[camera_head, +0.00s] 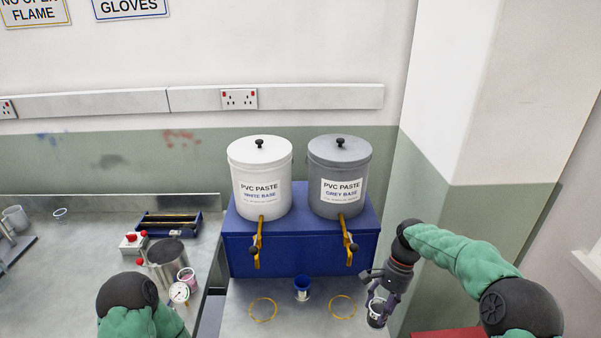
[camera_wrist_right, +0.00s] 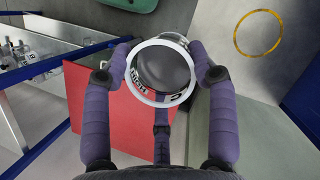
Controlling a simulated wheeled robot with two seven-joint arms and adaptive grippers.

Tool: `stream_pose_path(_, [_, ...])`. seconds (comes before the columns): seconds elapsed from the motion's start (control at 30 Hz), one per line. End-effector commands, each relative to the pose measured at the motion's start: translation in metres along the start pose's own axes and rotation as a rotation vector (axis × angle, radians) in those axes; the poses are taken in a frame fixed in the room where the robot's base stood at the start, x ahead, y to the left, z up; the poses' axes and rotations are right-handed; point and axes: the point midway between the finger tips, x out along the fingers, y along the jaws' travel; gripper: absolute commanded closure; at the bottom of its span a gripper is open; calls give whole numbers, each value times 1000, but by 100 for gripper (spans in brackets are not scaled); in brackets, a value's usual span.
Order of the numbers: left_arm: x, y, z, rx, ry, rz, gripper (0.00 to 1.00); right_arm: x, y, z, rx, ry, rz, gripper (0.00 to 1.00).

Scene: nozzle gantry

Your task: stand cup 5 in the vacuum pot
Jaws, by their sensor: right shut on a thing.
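My right gripper (camera_head: 374,292) is shut on a clear cup (camera_head: 377,315) at the right of the grey bench top. In the right wrist view the gripper (camera_wrist_right: 160,62) has its fingers around this cup, which shows a pale rim (camera_wrist_right: 134,85), dark grey inside and dark print on its side. I cannot read a number on it. The steel vacuum pot (camera_head: 165,254) stands on the left bench, with a white dial gauge (camera_head: 179,292) near it. A small cup with pink contents (camera_head: 187,276) is beside the pot. My left gripper is not visible; only part of that arm shows.
White (camera_head: 260,178) and grey (camera_head: 339,178) paste drums with yellow taps stand on a blue stand (camera_head: 285,255). A blue cup (camera_head: 302,289) stands between two yellow rings (camera_head: 263,309), (camera_head: 342,307). A red surface (camera_wrist_right: 105,110) lies below the held cup.

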Motion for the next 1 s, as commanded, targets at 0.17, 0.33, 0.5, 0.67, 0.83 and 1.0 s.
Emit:
stream_pose_path(0.17, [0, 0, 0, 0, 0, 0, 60, -36, -25, 28, -280, 3, 115, 84])
stream_pose_path(0.33, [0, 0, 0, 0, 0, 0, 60, -50, -32, 42, -406, -1, 170, 84])
stream_pose_path(0.5, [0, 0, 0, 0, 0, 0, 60, -24, -27, 40, -469, -3, 205, 84])
stream_pose_path(0.67, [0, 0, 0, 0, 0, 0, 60, 28, -12, 34, -554, -1, 245, 84])
stream_pose_path(0.83, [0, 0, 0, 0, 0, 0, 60, 77, 5, 33, -650, -2, 278, 84])
stream_pose_path(1.0, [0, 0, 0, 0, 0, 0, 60, 98, 13, 34, -698, -2, 290, 84])
